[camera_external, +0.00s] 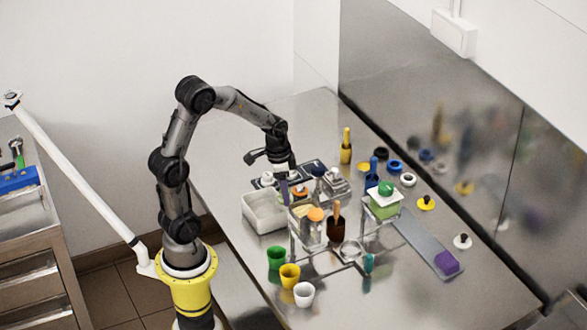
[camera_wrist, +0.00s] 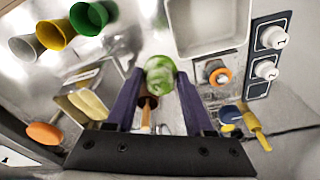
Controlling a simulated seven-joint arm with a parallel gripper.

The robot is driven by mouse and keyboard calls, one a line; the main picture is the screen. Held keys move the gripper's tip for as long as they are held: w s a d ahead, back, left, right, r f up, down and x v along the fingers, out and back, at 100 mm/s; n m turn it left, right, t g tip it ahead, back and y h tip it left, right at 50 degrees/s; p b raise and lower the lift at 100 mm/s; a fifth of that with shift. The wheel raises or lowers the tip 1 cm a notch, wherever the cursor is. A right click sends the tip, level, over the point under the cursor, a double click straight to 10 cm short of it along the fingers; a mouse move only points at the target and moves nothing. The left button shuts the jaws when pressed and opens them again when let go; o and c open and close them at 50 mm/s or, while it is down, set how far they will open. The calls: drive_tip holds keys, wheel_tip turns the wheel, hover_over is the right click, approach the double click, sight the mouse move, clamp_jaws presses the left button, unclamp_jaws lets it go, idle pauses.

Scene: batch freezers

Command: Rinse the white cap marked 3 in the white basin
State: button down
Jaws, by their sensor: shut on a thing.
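My gripper (camera_wrist: 161,74) points down over the middle of the table. Its purple fingers are closed on a small round green-and-whitish thing (camera_wrist: 160,80). I cannot tell whether this is the cap, and no 3 is legible. The white basin (camera_external: 263,222) stands on the table just left of my gripper; its empty inside shows at the top of the wrist view (camera_wrist: 205,50). Two white round caps (camera_wrist: 272,37) (camera_wrist: 266,69) sit on a dark panel right of the basin; their marks are too small to read.
Green (camera_external: 276,256), yellow (camera_external: 290,275) and white (camera_external: 304,294) cups stand at the near edge. A clear rack (camera_external: 305,238), a brown cup with a wooden handle (camera_external: 336,228) and a green block in a clear holder (camera_external: 384,207) crowd the middle.

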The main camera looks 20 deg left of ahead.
drive_tip(key=shift+a+n, duration=0.15)
drive_tip(key=shift+n, duration=0.15)
drive_tip(key=w+a+f+n, duration=0.2)
drive_tip(key=w+a+n, duration=0.25)
drive_tip(key=a, duration=0.25)
drive_tip(key=shift+m, duration=0.35)
drive_tip(key=shift+a+f, duration=0.15)
drive_tip(key=shift+f, duration=4.7)
wheel_tip(320, 180, up, 8)
drive_tip(key=shift+w+r, duration=0.1)
drive_tip(key=shift+r, duration=0.05)
idle(0.4)
drive_tip(key=shift+r, duration=1.85)
